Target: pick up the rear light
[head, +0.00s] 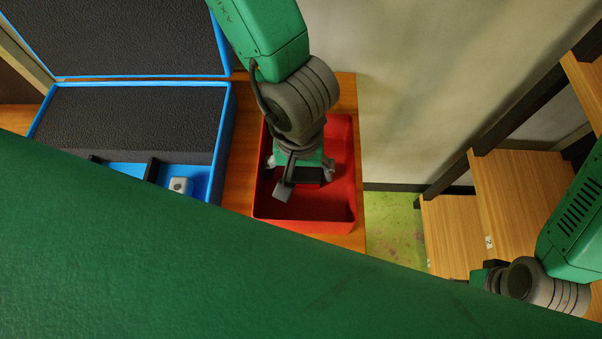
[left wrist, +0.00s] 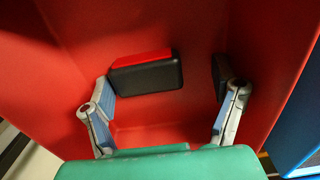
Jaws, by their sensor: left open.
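The rear light, a small black block with a red face, lies in the red bin and shows in the left wrist view (left wrist: 147,78). My left gripper (head: 300,172) reaches down into the red bin (head: 345,200). In the left wrist view the left gripper (left wrist: 165,92) is open, its fingers spread to either side of the rear light. The left finger is close to the light's left end; I cannot tell whether they touch. A gap shows between the light and the right finger. My right gripper (head: 487,274) is at the lower right, mostly hidden.
The red bin stands on a wooden table (head: 243,150). Left of it is an open blue case (head: 232,110) with black foam and a small white item (head: 180,185). Wooden steps (head: 510,200) are at the right. A green surface hides the lower head view.

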